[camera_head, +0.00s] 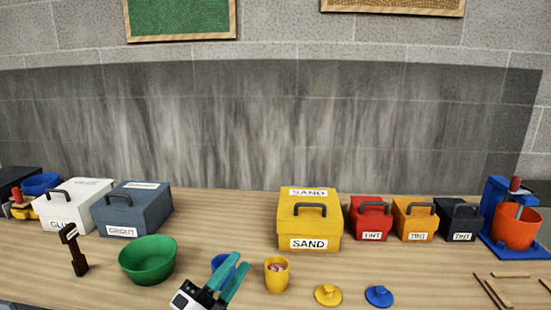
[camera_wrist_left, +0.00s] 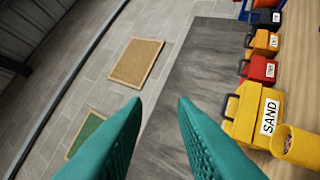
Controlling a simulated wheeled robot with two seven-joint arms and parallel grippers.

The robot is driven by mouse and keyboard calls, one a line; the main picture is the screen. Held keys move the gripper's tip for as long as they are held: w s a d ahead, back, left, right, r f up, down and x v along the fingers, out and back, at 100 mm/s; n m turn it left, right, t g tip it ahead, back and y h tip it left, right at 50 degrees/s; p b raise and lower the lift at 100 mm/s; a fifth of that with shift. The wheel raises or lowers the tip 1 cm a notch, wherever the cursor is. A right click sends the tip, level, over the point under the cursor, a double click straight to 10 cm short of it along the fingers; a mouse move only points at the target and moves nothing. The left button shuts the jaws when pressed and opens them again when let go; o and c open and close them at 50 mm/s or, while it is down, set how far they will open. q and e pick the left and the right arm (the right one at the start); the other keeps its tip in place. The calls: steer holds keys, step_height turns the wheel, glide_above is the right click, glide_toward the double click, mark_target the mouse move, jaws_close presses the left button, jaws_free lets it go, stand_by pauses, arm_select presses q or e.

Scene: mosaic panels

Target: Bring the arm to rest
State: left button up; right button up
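My left gripper (camera_head: 241,260) is above the front middle of the table, with its teal fingers pointing up and to the right. In the left wrist view the two fingers (camera_wrist_left: 159,101) stand apart with nothing between them, so it is open and empty. It partly hides a blue cup (camera_head: 218,263). A yellow cup (camera_head: 277,278) with brownish contents stands to its right, and a green bowl (camera_head: 147,263) to its left. My right gripper is in neither view.
On the wooden table (camera_head: 225,215) stand a yellow SAND box (camera_head: 310,228), red (camera_head: 371,222), orange (camera_head: 414,224) and black TINT boxes, GROUT and GLUE boxes, and an orange bucket (camera_head: 515,232). A yellow lid (camera_head: 328,295) and blue lid (camera_head: 379,296) lie in front.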

arm_select(q)
steer(key=s+a+f+n+g+y, duration=0.3)
steer(key=a+f+n+y, duration=0.4)
steer(key=f+n, duration=0.2)
steer(key=s+a+f+n+g+y, duration=0.2)
steer(key=s+a+f+n+y, duration=0.1)
steer(key=a+f+n+y, duration=0.5)
steer(key=s+d+f+n+g+h, duration=0.1)
steer(key=s+f+n+g, duration=0.1)
steer(key=s+f+g, duration=0.6)
steer(key=s+d+f+n+g+h, duration=0.1)
steer(key=s+f+n+g, duration=0.2)
steer(key=s, duration=0.9)
step_height(320, 180, down, 25)
steer(key=m, duration=0.2)
steer(key=s+a+f+g, duration=0.2)
steer(key=s+a+f, duration=0.1)
steer(key=s+f, duration=1.4)
steer(key=shift+f, duration=0.4)
